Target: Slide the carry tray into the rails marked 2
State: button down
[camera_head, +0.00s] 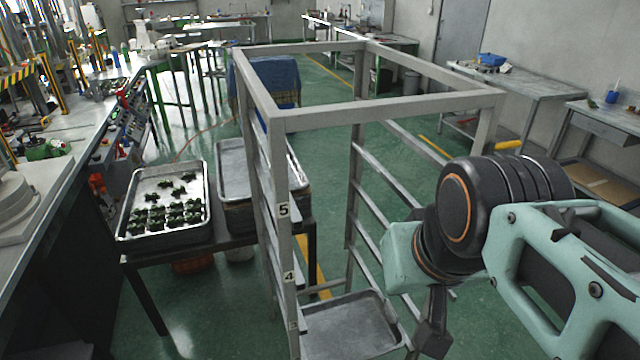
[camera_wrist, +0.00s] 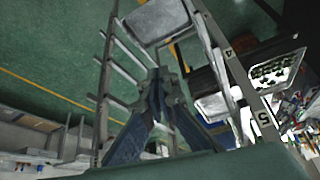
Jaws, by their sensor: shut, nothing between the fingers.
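The grey metal rack (camera_head: 390,108) stands in front of me, with plates 5 (camera_head: 282,210) and 4 (camera_head: 289,277) readable on its left front post. A plate marked 2 is not visible. An empty shallow metal tray (camera_head: 350,325) lies low inside the rack; its near end is cut off, and I cannot tell which rails bear it. It also shows in the wrist view (camera_wrist: 158,22). My gripper (camera_head: 432,338) is at the rack's right front, partly cut off by the frame. In the wrist view its fingers (camera_wrist: 158,78) are together and empty, apart from the tray.
A tray with dark green pieces (camera_head: 128,228) sits on a low table left of the rack. Beside it are stacked empty trays (camera_head: 232,172). A cluttered bench (camera_head: 50,190) runs along the left. Worktables (camera_head: 530,88) line the right wall. Green floor is open behind the rack.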

jog(key=shift+d, duration=0.15)
jog(key=c, duration=2.7)
grip_release()
jog(key=o, duration=0.7)
